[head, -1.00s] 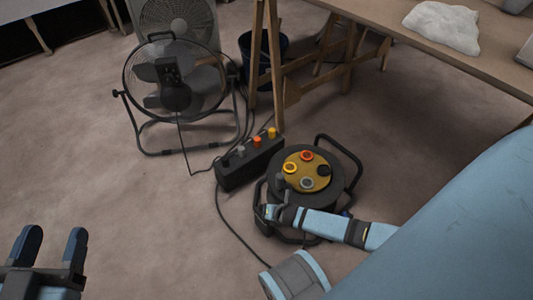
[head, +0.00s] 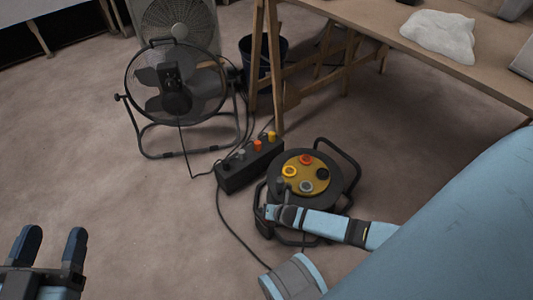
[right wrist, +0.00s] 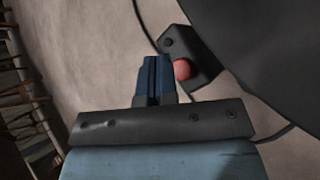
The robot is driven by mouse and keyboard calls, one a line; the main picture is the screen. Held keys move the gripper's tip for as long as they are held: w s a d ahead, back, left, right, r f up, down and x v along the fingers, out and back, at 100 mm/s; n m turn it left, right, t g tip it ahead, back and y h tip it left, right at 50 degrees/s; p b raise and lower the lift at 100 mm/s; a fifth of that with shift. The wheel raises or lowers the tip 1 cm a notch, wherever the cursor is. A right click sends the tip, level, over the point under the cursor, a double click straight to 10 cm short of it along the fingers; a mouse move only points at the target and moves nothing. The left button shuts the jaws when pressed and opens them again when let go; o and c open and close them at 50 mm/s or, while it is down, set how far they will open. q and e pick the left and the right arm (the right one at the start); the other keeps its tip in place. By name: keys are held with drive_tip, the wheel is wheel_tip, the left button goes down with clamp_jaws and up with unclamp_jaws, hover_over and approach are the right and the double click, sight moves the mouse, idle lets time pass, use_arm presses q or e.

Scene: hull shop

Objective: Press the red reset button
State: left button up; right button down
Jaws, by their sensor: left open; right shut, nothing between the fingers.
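The red button (right wrist: 182,69) is a round red knob on a small dark housing (right wrist: 184,47) in the right wrist view. I cannot make it out in the head view. My right gripper (right wrist: 152,62) is shut and empty, its tips just left of the button in that picture; I cannot tell whether they touch. In the head view my right gripper (head: 272,212) is at the near left side of the black cable reel (head: 330,193), which has a yellow face. My left gripper (head: 50,245) is open and empty at the lower left, far from the reel.
A black socket box (head: 237,177) with several plugs stands beside the reel. A floor fan (head: 175,90) stands behind it, with a bucket (head: 262,60) near the trestle table (head: 480,75). Cables (head: 228,228) run over the floor. Open floor lies at left.

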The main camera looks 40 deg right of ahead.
drive_tip(key=shift+r+p, duration=1.95)
drive_tip(key=shift+r, duration=0.3)
drive_tip(key=shift+f, duration=0.1)
